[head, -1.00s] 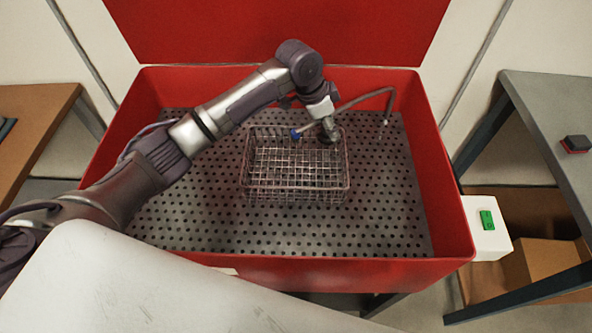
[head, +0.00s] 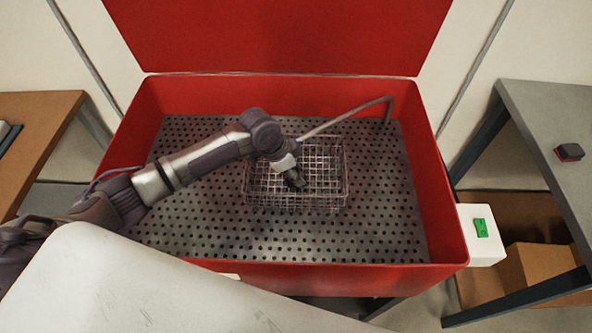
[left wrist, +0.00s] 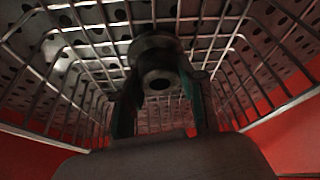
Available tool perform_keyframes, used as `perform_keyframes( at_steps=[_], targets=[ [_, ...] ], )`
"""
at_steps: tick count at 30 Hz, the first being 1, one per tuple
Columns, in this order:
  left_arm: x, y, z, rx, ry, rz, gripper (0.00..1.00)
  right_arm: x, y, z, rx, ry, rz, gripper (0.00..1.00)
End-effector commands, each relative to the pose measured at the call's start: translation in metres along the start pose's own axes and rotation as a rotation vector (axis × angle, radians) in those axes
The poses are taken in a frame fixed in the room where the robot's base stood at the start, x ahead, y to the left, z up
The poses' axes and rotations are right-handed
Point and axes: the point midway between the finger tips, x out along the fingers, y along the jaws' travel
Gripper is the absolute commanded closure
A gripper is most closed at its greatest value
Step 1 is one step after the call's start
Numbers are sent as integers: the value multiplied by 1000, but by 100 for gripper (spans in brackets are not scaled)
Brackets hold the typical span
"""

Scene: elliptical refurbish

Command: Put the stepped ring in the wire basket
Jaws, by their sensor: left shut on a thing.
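The wire basket (head: 327,197) stands on the perforated floor of the red washing tub. The basket's wire walls (left wrist: 75,75) surround the ring in that view. I cannot tell whether the ring touches the basket's bottom. In the head view the ring is hard to tell from the gripper. My right gripper is not in view.
The red tub (head: 448,215) has high walls and a raised lid (head: 280,35). A bent hose (head: 350,112) rises behind the basket. A green switch (head: 481,228) is on a white box at the right. The perforated floor (head: 220,225) around the basket is clear.

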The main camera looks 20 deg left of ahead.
Motion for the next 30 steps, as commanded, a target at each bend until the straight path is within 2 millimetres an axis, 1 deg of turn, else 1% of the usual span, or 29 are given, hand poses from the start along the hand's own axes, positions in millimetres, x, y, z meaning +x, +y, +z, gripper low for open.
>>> perform_keyframes(
  at_steps=[6,7,11,20,23,26,30],
  targets=[
    [1,0,0,0,1,-1,100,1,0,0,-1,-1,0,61],
    [1,0,0,0,0,0,57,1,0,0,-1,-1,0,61],
    [1,0,0,0,0,0,35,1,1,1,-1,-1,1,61],
    [0,0,0,0,0,-1,35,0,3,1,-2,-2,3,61],
    [-6,-1,-1,1,2,-2,35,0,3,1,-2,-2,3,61],
    [-19,-2,-1,2,2,-2,35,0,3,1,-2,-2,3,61],
    [-49,-2,-1,2,2,-4,35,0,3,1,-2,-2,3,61]
  ],
)
